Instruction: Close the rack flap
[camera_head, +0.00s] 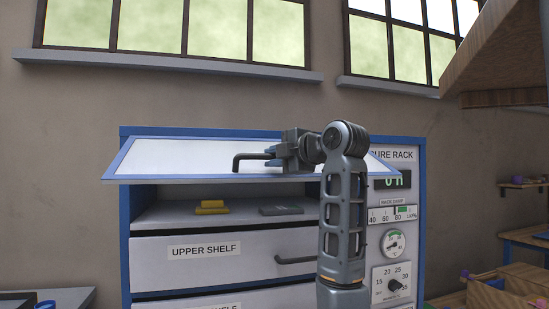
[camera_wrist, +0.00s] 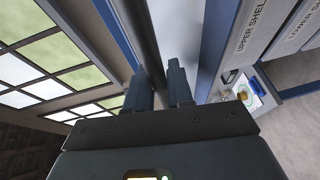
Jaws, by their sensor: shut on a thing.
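The rack flap (camera_head: 200,155) is a white panel with a blue edge. It stands raised and open, sticking out nearly level from the top of the rack. Its dark bar handle (camera_head: 248,157) shows at the flap's middle. My gripper (camera_head: 276,157) is at the handle's right part and shut on it. In the wrist view, the dark handle (camera_wrist: 143,35) runs between the two fingers of my gripper (camera_wrist: 160,88). My arm hides part of the flap and the rack's right side.
Under the flap, an open compartment holds yellow blocks (camera_head: 211,207) and a grey block (camera_head: 281,210). Below is the upper shelf drawer (camera_head: 220,259) with its handle (camera_head: 294,260). A gauge panel (camera_head: 393,241) is at right. A wooden structure (camera_head: 500,55) overhangs at upper right.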

